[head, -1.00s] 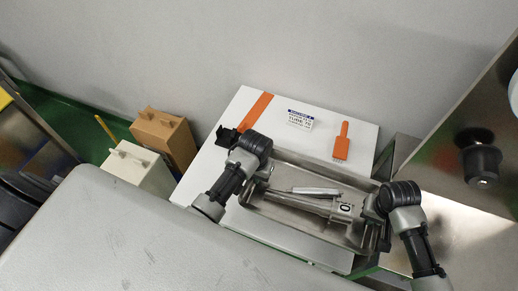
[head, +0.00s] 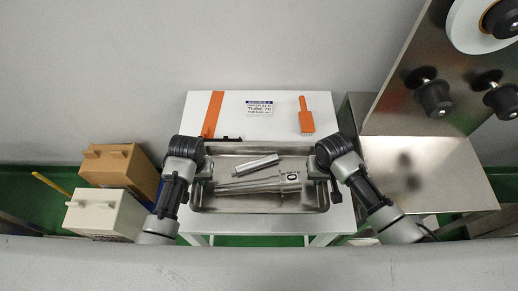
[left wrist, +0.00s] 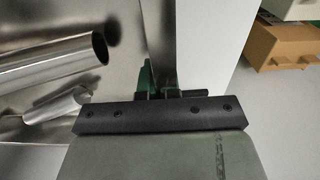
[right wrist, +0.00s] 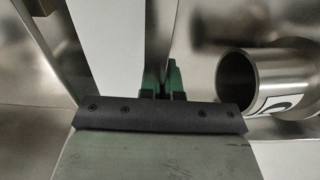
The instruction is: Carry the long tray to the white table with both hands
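The long metal tray (head: 258,150) is level in the head view, over the front part of the white table (head: 260,120). I cannot tell whether it touches the top. A shiny tube (head: 247,165) and a long metal part with a labelled cylinder (head: 289,182) lie in it. My left gripper (head: 206,170) is at the tray's left end, its green fingers closed around the end wall in the left wrist view (left wrist: 160,80). My right gripper (head: 316,168) is at the right end, its fingers on either side of the wall in the right wrist view (right wrist: 162,80).
An orange strip (head: 213,113), a printed label (head: 259,107) and an orange brush-like tool (head: 306,115) are on the table's back half. A brown box (head: 122,165) and a white box (head: 104,213) stand left. A steel machine with black knobs (head: 433,97) stands right.

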